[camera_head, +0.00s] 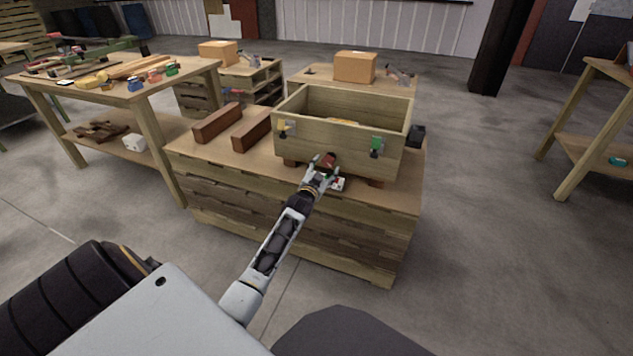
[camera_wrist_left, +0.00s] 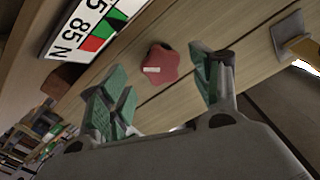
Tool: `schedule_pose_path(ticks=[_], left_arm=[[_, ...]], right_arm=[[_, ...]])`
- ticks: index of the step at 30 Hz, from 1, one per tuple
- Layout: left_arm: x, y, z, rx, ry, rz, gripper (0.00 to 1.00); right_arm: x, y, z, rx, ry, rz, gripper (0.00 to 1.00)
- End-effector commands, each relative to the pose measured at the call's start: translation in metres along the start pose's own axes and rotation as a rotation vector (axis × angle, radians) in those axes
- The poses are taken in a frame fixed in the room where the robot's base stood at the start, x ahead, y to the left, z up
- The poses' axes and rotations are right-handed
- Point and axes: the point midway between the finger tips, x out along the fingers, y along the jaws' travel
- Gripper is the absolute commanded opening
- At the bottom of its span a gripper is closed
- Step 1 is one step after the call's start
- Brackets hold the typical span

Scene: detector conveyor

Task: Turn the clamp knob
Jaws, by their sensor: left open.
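The clamp knob is a red, lobed knob with a small white mark (camera_wrist_left: 163,63) on the front of the wooden box. In the head view the red knob (camera_head: 327,160) shows low on the front wall of the wooden box (camera_head: 350,135), partly behind my left gripper. My left gripper (camera_head: 322,172) is open in front of it. In the left wrist view the knob sits between the two green-padded fingertips of the gripper (camera_wrist_left: 163,88), beyond them, with no clear contact. My right gripper is not in view.
A white gauge label with green and red fields (camera_wrist_left: 95,25) is beside the knob. The box stands on a wooden bench (camera_head: 300,205) with two brown blocks (camera_head: 218,122) to its left. A cluttered table (camera_head: 130,92) stands at left.

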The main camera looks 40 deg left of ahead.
Motion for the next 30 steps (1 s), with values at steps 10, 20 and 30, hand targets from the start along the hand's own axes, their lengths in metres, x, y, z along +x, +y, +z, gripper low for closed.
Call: schedule_pose_path(ticks=[10,20,30], left_arm=[[-0.031,0.0,0.0,0.0,0.0,0.0,0.64],[-0.059,0.0,0.0,-0.001,0.0,0.0,0.64],[-0.076,0.0,0.0,0.0,0.0,0.0,0.64]], right_arm=[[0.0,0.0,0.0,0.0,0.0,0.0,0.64],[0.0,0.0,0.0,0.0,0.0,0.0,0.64],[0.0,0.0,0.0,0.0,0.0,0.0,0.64]])
